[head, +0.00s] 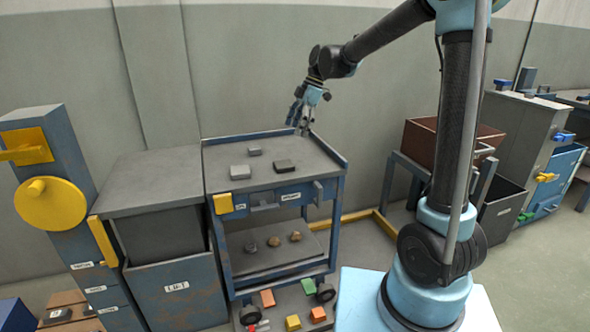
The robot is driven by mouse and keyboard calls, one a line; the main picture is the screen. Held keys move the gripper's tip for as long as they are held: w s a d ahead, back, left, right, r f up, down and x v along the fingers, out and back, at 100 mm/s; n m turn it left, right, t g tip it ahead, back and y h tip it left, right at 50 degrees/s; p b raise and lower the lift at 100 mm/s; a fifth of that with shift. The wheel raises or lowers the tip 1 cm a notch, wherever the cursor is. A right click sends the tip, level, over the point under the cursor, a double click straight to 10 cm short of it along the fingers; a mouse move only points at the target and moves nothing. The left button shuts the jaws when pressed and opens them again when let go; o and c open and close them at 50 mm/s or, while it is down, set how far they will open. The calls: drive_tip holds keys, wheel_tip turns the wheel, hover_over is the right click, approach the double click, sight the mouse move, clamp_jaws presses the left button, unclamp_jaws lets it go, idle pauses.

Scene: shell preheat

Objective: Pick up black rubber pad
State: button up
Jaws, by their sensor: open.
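Three small flat blocks lie on the grey top of the blue cart (222,155). The darkest, at the right, looks like the black rubber pad (285,166). A lighter grey block (240,172) lies to its left, and a small dark grey block (254,151) lies behind them. My gripper (301,127) is open and empty, pointing down above the back right part of the cart top. It is apart from the pad, behind it and slightly to its right in the picture.
The cart top has a raised blue rim at the back and right. Its lower shelves hold brown and grey lumps (274,241) and coloured blocks (267,298). A grey cabinet (155,180) stands left. A rusty bin (424,142) sits on a stand at the right.

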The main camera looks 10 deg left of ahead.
hover_over(284, 163)
drive_tip(key=d, duration=0.2)
drive_tip(key=f, duration=0.7)
drive_tip(key=shift+w+a+f, duration=0.15)
drive_tip(key=shift+w+f, duration=0.25)
drive_tip(key=shift+w+d+x, duration=0.1)
drive_tip(key=shift+d+x, duration=0.05)
drive_tip(key=shift+x, duration=1.2)
drive_tip(key=shift+w+d+x, duration=0.15)
drive_tip(key=shift+x, duration=1.15)
drive_tip(key=shift+f, duration=0.15)
drive_tip(key=c, duration=1.2)
